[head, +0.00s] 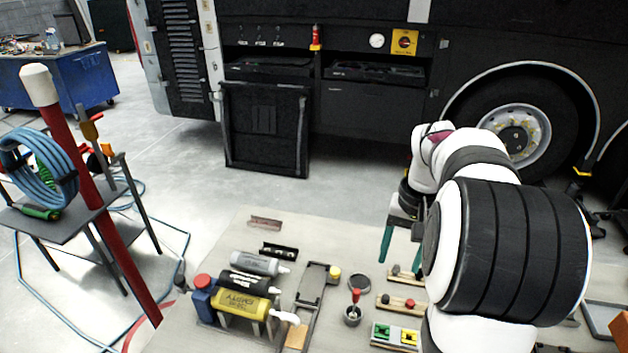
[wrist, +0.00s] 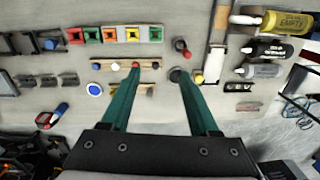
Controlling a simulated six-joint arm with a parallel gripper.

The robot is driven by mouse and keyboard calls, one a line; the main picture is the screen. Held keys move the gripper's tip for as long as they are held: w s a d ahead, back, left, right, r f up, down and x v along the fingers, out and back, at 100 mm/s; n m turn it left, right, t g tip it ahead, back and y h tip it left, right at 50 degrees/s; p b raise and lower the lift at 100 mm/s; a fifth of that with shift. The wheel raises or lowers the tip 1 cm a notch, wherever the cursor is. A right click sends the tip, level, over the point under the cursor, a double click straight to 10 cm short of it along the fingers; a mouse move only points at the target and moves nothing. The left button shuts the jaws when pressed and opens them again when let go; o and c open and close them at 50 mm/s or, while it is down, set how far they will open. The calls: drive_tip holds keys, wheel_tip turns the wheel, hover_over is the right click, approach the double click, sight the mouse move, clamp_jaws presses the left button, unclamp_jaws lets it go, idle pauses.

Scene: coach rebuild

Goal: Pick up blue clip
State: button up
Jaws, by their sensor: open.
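I cannot make out a clearly blue clip in either view. A row of coloured clips, red, green, orange and yellow (wrist: 112,35), lies at the top of the wrist view. In the head view a green clip (head: 381,331) and a yellow clip (head: 409,337) lie at the front of the table, partly cut off by my arm. My gripper (wrist: 158,76) is open and empty in the wrist view, its two teal fingers wide apart above the table. In the head view my gripper (head: 400,248) hangs over the table, partly hidden by my arm.
Wooden strips with knobs (wrist: 117,66) lie near the left fingertip. A white and blue disc (wrist: 94,88) and a red-and-blue item (wrist: 52,116) lie left. Bottles in a rack (head: 238,303), a metal fixture (head: 310,292) and a red-handled tool (head: 354,306) occupy the table's middle and left.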

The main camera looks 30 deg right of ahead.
drive_tip(key=s+d+f+m, duration=0.1)
drive_tip(key=s+d+f, duration=0.25)
drive_tip(key=d, duration=0.55)
drive_tip(key=s+d+f+m, duration=0.1)
drive_tip(key=s+d+f, duration=0.25)
drive_tip(key=d, duration=0.45)
drive_tip(key=f, duration=1)
drive_tip(key=d+f, duration=0.1)
drive_tip(key=f, duration=0.4)
drive_tip(key=shift+s, duration=0.3)
drive_tip(key=shift+r, duration=0.1)
clamp_jaws()
